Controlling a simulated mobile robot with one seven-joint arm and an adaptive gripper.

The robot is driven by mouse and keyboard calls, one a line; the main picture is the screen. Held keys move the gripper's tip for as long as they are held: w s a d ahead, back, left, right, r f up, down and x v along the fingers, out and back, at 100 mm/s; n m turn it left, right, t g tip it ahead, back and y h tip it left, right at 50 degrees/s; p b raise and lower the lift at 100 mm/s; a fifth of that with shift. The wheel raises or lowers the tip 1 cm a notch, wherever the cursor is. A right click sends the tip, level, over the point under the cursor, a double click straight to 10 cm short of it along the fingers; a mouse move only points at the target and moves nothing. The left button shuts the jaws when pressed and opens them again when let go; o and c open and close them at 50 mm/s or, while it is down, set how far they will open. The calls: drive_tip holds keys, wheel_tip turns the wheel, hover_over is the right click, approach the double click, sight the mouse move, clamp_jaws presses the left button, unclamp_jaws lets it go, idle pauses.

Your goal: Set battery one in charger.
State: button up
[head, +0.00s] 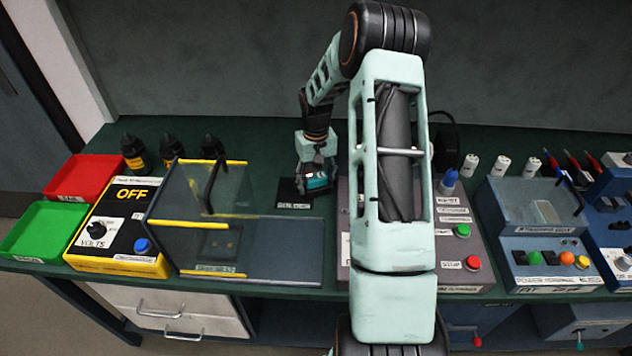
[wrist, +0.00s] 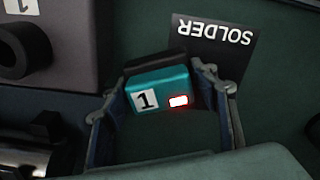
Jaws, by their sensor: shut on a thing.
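Battery one (wrist: 160,92) is a teal block with a dark top end, a white "1" label and a small red-lit window. It also shows in the head view (head: 317,181), small and partly covered by the gripper. My gripper (head: 313,175) is shut on it, with one finger on each side in the wrist view (wrist: 163,88). The battery is over or beside the black SOLDER card (wrist: 215,48); its height above the bench is hard to tell. I cannot tell which device is the charger; labels are too small and my arm hides part of the bench.
A grey box with green and red buttons (head: 460,248) stands right of the gripper, partly behind my arm. A clear-covered case with yellow edges (head: 212,222) stands left, beside a yellow OFF meter (head: 122,222). A blue-grey device (head: 545,262) is farther right. Bottles stand behind.

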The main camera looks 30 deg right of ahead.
drive_tip(key=shift+f, duration=0.2)
drive_tip(key=o, duration=1.5)
drive_tip(key=shift+r, duration=0.1)
drive_tip(key=shift+c, duration=0.2)
